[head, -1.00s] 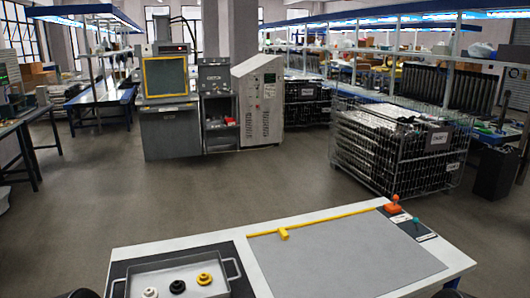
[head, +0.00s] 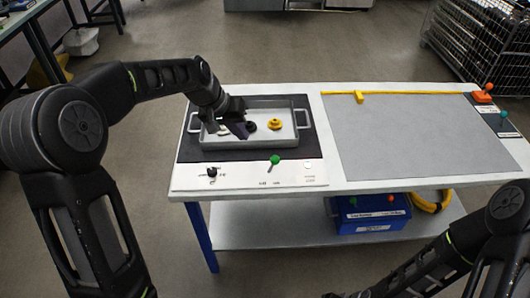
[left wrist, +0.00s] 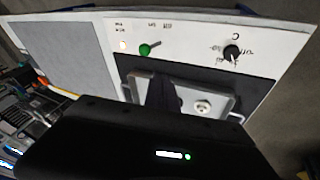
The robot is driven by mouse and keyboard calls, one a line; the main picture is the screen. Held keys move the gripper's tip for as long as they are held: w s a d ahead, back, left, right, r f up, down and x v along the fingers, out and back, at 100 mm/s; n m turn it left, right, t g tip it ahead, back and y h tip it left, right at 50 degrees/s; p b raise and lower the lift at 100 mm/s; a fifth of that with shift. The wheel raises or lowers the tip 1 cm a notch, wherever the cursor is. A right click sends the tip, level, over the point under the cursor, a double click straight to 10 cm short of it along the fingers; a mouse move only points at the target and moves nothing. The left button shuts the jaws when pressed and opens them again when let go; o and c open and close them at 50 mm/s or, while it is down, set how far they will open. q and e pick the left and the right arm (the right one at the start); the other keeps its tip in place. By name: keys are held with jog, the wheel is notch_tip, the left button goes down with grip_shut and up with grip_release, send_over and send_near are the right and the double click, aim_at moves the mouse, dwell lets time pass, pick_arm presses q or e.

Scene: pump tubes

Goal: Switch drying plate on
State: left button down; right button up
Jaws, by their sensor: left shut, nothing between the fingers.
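The drying plate's dark surface (head: 313,146) is at the left of the white table, with a white control panel (head: 240,178) along its front edge. The panel carries a black knob (head: 212,172), a green-tipped switch (head: 275,160) and a small pale round spot (head: 307,166). In the left wrist view the green switch (left wrist: 146,49) and the black knob (left wrist: 231,53) are both clear. My left gripper (head: 243,132) is shut and empty above the tray, behind the panel and touching neither control. In the left wrist view its dark fingers (left wrist: 163,98) point towards the panel. My right gripper is out of sight.
A grey tray (head: 301,128) on the plate holds a white part (head: 222,131), a black part (head: 250,126) and a yellow part (head: 275,124). A blue box (head: 370,226) is on the lower shelf.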

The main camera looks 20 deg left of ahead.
pick_arm(q)
jog(key=shift+a+r, duration=0.25)
jog(key=shift+r, duration=0.45)
jog(key=p, duration=0.3)
send_over(272, 165)
jog(key=a, duration=0.2)
jog(key=f, duration=1.1)
jog(key=shift+s+a+f, duration=0.15)
jog(key=shift+s, duration=0.05)
